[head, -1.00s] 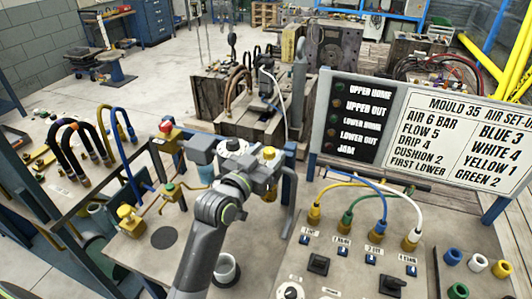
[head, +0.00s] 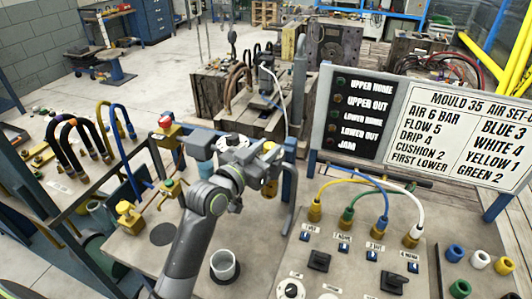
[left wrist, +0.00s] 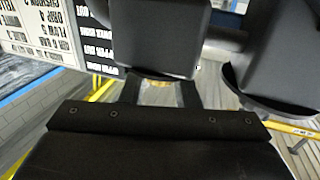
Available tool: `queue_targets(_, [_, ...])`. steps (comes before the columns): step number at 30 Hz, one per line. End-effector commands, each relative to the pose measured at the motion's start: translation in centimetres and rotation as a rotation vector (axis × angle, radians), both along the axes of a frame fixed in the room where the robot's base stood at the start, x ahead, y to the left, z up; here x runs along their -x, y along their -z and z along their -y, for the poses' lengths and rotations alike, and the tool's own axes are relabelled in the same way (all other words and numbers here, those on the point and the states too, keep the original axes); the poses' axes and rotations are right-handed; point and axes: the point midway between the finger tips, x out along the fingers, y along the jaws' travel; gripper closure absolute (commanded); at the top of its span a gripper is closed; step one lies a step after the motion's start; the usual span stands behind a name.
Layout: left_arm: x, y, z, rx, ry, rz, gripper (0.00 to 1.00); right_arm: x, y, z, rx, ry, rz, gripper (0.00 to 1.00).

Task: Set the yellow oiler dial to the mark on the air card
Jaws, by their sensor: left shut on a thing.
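My left gripper (head: 272,156) is at the top of the yellow oiler (head: 269,188), beside the round white gauge (head: 233,142). Its jaws are shut on the oiler's yellow dial. The gripper hides the dial in the head view, so its setting cannot be read. In the left wrist view a small patch of yellow (left wrist: 158,84) shows between the dark fingers. The air card (head: 459,135) stands at the right and reads "DRIP 4", "FLOW 5" and "AIR 6 BAR". My right gripper is not in view.
A red-topped yellow valve (head: 166,124) and a brass fitting (head: 130,216) stand left of the arm. A white cup (head: 224,266) is right of my forearm. Coloured hoses (head: 384,208) rise from the panel with black switches (head: 319,261) at the right.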

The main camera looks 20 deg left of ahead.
Motion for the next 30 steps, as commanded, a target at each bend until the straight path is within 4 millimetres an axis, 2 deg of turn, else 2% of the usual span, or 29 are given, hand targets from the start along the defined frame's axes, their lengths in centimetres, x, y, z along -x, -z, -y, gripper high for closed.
queue_targets(13, [0.02,-0.02,-0.06,-0.002,0.035,0.000,0.94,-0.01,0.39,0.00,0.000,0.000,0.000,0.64])
queue_targets(14, [0.02,-0.01,-0.06,-0.002,0.035,0.000,0.69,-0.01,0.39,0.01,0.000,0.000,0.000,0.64])
queue_targets(18, [0.03,-0.02,-0.05,-0.002,0.035,0.000,0.51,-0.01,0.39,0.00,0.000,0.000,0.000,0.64])
queue_targets(30, [0.66,0.05,-0.32,-0.002,0.034,0.001,0.50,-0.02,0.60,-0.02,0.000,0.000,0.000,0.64])
